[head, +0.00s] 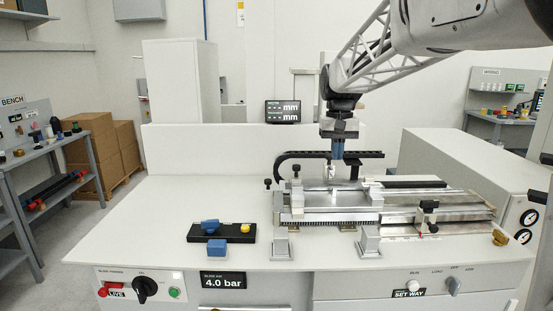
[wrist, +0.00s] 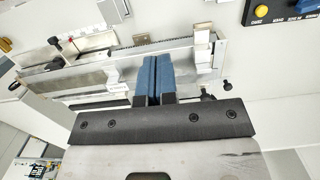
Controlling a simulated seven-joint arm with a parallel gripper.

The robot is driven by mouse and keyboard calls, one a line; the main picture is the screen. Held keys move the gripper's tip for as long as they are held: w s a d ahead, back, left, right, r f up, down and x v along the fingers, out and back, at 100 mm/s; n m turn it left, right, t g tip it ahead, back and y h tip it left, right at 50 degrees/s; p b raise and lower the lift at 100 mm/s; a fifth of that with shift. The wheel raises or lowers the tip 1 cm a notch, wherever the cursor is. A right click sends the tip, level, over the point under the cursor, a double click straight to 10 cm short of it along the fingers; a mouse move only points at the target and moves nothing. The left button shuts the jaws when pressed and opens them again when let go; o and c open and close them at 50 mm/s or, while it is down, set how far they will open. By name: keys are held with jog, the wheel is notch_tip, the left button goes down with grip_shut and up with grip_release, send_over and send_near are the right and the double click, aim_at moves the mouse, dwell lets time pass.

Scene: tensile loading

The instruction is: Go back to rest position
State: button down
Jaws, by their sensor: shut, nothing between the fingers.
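My gripper (head: 337,150) points down above the slide fixture (head: 330,205) on the white bench. Its two blue fingers are shut against each other with nothing between them. In the wrist view the shut fingers (wrist: 153,80) lie across the fixture's long metal rail (wrist: 90,76). In the head view the fingertips are close to a small upright part (head: 331,171) at the fixture's back; I cannot tell whether they touch it.
A black block (head: 222,233) with blue and yellow knobs stands left of the fixture. A clamp carriage (head: 427,216) is on the rail at right. A black cable chain (head: 330,155) runs behind. A white cabinet (head: 465,170) stands at right. The bench's left is clear.

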jog(key=s+f+t, duration=0.1)
jog(key=s+f, duration=0.4)
jog(key=s, duration=0.8)
jog(key=s+d+f+t, duration=0.1)
jog(key=s+f, duration=0.4)
jog(key=s, duration=0.8)
jog(key=s+d+f+t, duration=0.1)
jog(key=s+f, duration=0.4)
jog(key=s, duration=0.9)
jog(key=shift+d+f, duration=0.15)
jog(key=shift+d, duration=0.05)
